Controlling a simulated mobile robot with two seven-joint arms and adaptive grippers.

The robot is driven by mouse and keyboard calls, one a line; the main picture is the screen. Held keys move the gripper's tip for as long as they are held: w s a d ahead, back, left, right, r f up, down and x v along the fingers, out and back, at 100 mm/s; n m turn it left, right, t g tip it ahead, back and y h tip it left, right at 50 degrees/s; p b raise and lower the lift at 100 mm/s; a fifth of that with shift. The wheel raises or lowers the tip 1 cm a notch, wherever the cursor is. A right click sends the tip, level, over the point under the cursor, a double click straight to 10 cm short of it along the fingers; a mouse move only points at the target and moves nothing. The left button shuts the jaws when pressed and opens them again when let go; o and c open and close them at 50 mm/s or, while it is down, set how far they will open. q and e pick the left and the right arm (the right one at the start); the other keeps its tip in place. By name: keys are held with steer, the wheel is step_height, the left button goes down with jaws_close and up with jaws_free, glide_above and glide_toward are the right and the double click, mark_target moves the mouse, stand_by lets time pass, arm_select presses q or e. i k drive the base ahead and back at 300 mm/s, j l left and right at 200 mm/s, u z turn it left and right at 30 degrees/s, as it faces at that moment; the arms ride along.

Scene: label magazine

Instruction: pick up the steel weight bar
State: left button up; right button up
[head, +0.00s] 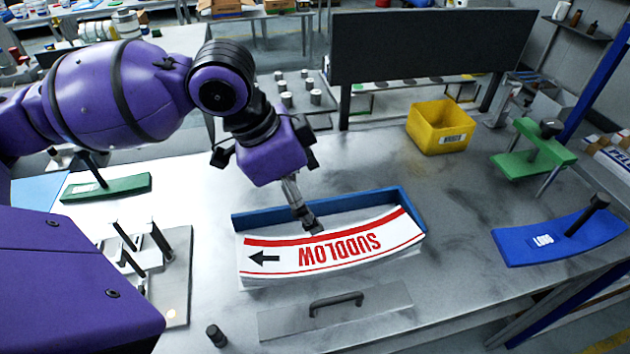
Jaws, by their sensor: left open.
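The steel weight bar (385,302) is a flat grey bar with a black handle (336,302) on top. It lies on the metal table in front of the label magazine (410,205), a blue-walled tray. A stack of white labels (300,255) with red stripes, the red word SUDDLOW and a black arrow lies in the magazine. My left gripper (313,226) points down over the rear part of the labels, behind the weight bar and apart from it. It is open and holds nothing visible. I cannot tell whether its tips touch the labels. My right gripper is not in view.
A yellow bin (441,127) stands behind right. A blue curved block with a black handle (555,238) and a green stand (532,150) are at right. A plate with black posts (150,265) is at left. A small dark cylinder (216,336) stands left of the bar.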

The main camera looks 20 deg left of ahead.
mark_target(299, 319)
steer(key=k+l, duration=0.3)
steer(key=k, duration=0.15)
steer(key=k+l, duration=0.25)
steer(key=k, duration=0.25)
